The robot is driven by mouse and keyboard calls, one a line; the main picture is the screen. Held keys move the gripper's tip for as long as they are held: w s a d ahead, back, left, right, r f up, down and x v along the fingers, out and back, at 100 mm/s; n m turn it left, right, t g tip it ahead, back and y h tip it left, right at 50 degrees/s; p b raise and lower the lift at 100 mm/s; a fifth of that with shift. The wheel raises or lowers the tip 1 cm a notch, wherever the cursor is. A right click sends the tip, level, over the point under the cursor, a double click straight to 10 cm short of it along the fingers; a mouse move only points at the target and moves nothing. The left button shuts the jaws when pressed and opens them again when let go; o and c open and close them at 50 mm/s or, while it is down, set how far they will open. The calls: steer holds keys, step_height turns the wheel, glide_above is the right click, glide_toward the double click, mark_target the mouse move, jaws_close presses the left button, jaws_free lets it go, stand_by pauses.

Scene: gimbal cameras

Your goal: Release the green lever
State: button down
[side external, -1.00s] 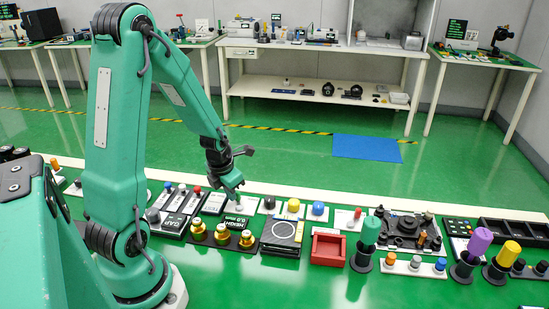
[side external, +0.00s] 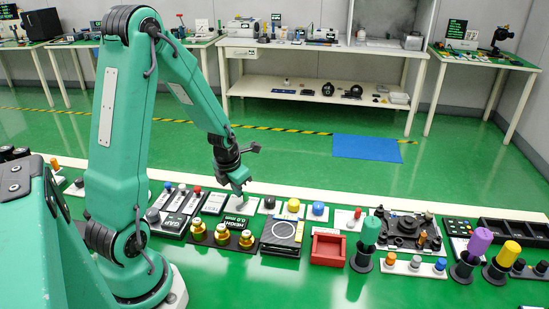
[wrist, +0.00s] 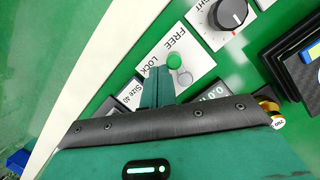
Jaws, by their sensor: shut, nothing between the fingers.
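The green lever shows as a round green knob (wrist: 174,61) on a white plate (wrist: 192,58) marked FREE and LOCK in the wrist view. My gripper (wrist: 158,75) is shut and empty, its fingertips close beside the knob on the LOCK side. I cannot tell whether they touch it. In the side view my gripper (side external: 239,192) points down just above the white plate (side external: 250,205), and the lever is not clearly visible there behind the fingers.
A black dial (wrist: 228,13) on a white plate is beside the lever plate. Brass weights (side external: 222,235) stand in front of it, with a round-topped black device (side external: 283,233) and a red tray (side external: 328,247) to the right. Green floor lies open behind the row.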

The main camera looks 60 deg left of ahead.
steer(key=shift+s+d, duration=0.1)
steer(key=shift+d, duration=0.1)
stand_by(0.5)
steer(key=shift+s+d, duration=0.4)
steer(key=shift+s, duration=0.1)
steer(key=shift+s, duration=0.1)
steer(key=shift+s+a, duration=0.55)
steer(key=shift+s, duration=0.2)
steer(key=shift+s+a, duration=0.5)
steer(key=shift+s, duration=0.4)
step_height(320, 180, up, 10)
steer(key=s+a, duration=0.1)
steer(key=s, duration=0.1)
steer(key=shift+a+f, duration=0.15)
